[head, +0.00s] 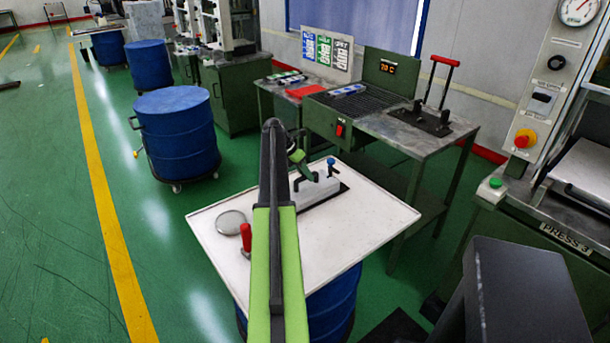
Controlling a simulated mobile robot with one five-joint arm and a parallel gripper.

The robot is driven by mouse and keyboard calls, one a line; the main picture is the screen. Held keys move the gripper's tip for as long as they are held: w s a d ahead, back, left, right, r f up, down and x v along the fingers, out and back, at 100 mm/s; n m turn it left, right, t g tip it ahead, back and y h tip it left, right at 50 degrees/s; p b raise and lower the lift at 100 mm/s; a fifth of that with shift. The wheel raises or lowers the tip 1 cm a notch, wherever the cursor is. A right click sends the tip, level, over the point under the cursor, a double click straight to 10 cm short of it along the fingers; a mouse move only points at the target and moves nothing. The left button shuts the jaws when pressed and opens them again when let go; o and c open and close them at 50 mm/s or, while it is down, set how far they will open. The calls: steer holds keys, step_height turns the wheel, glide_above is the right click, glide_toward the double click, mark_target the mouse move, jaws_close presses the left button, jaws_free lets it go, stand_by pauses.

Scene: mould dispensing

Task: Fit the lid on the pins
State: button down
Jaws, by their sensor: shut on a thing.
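My gripper (311,178) is at the far end of my green and black arm, over the white tabletop. It is shut on the lid, a pale piece (322,184) low over a dark base plate (337,197). My arm hides the left part of the lid and much of the jaws. A blue knob (331,161) stands upright at the lid's far right end. The pins cannot be made out. I cannot tell whether the lid touches what is under it.
The white top (375,212) sits on a blue drum (335,300). A round grey disc (231,222) and a red-handled tool (246,238) lie left of my arm. A green bench (400,130) with a red-handled lever (440,85) stands behind. The top's right side is clear.

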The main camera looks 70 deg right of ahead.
steer(key=c, duration=1.3)
jaws_free()
steer(key=shift+r, duration=0.1)
steer(key=shift+r+p, duration=0.2)
steer(key=shift+p, duration=0.1)
steer(key=p+v, duration=1.1)
steer(key=v, duration=0.1)
steer(key=shift+r, duration=0.35)
